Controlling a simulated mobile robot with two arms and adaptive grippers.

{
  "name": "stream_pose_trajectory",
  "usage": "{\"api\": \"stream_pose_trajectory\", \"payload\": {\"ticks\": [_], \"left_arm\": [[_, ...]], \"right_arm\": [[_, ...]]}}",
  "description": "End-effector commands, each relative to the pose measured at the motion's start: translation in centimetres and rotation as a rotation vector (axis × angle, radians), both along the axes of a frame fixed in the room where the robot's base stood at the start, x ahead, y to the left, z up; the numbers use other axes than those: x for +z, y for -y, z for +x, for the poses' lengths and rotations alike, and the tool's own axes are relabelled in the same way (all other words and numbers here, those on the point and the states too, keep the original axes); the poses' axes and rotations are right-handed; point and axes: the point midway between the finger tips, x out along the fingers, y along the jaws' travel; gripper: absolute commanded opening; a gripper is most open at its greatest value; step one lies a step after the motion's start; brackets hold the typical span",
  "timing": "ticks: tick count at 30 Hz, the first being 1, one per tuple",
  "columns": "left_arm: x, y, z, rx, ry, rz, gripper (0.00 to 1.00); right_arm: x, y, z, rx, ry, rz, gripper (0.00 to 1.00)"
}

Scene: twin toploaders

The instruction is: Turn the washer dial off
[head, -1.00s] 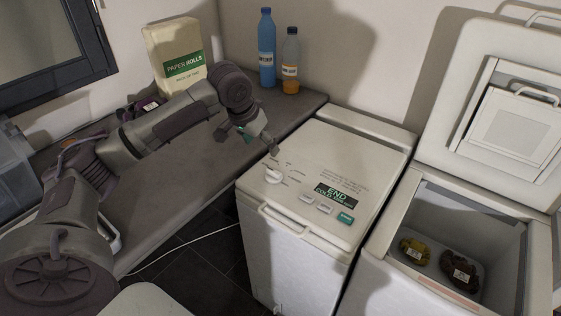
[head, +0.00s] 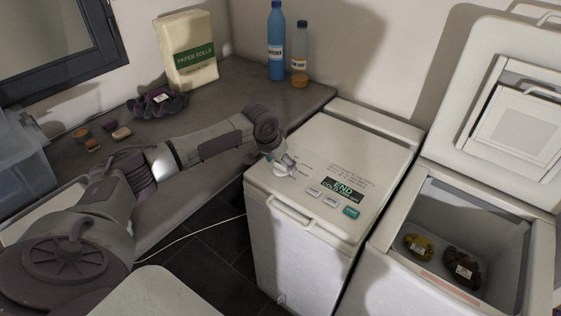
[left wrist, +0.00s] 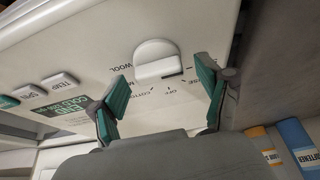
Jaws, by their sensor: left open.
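The white washer dial (head: 280,169) is on the left part of the closed washer's top panel (head: 318,150). In the left wrist view the dial (left wrist: 157,60) is a rounded white knob ringed by tick marks and labels, including WOOL, COTTON and OFF. I cannot tell for sure which mark it points to. My left gripper (head: 284,160) is over the dial, partly hiding it. In the left wrist view its green-padded fingers (left wrist: 163,84) are open, one to each side of the dial, with gaps visible. My right gripper is not in view.
Buttons and a small END display (head: 342,188) lie right of the dial. The second toploader (head: 398,205) stands open, with two tagged cloth bundles inside.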

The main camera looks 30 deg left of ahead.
Motion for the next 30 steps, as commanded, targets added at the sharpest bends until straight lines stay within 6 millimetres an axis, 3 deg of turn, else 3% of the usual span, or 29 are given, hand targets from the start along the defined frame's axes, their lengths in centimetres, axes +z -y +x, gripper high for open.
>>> {"api": "stream_pose_trajectory", "payload": {"ticks": [5,16,30], "left_arm": [[0.0,0.0,0.0,0.000,0.000,0.000,0.77],[0.0,0.0,0.0,0.000,0.000,0.000,0.17],[0.2,0.0,0.0,-0.124,0.000,-0.002,0.17]], "right_arm": [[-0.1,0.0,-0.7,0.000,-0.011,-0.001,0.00],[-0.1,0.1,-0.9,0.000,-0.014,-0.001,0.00],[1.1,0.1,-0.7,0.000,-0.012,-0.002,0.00]]}}
